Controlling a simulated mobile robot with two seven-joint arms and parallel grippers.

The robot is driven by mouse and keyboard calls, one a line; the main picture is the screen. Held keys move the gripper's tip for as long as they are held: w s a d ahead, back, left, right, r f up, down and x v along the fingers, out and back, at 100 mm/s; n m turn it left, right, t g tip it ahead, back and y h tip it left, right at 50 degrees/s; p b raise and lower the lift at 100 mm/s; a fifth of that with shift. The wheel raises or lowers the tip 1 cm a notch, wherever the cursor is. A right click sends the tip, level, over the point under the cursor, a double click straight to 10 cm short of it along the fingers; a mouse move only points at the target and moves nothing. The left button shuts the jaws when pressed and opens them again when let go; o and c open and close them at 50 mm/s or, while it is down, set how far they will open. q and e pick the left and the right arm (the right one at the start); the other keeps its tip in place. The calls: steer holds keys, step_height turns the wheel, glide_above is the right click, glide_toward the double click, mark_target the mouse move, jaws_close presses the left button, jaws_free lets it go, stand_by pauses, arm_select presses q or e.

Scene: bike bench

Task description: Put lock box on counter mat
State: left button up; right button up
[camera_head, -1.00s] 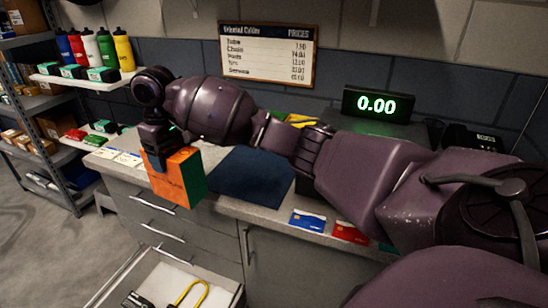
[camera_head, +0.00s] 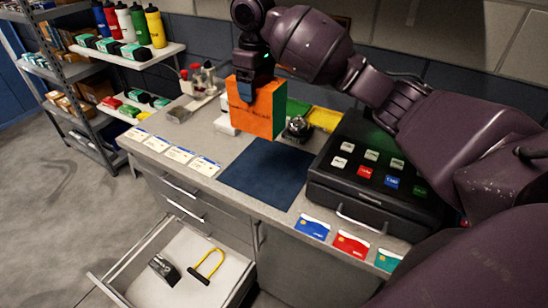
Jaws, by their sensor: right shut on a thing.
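The lock box is an orange box with a green side (camera_head: 255,112), held upright in the air by my right gripper (camera_head: 247,88), which is shut on its top edge. The counter mat (camera_head: 264,176) is a dark blue rectangle lying flat on the counter, with nothing on it. The box hangs above and behind the mat's far left part, apart from it. My left gripper is not in view.
A black cash register (camera_head: 372,185) stands right of the mat. White cards (camera_head: 178,154) line the left front edge, and coloured cards (camera_head: 350,243) the right. A bell (camera_head: 297,128) is behind the mat. An open drawer (camera_head: 190,258) holds a yellow U-lock (camera_head: 207,264).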

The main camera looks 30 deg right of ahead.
mark_target(257, 114)
step_height(257, 114, down, 20)
steer(key=shift+r, duration=0.15)
stand_by(0.6)
steer(key=o, duration=1.6)
step_height(257, 114, up, 12)
steer(key=shift+b, duration=0.5)
steer(key=shift+a, duration=0.2)
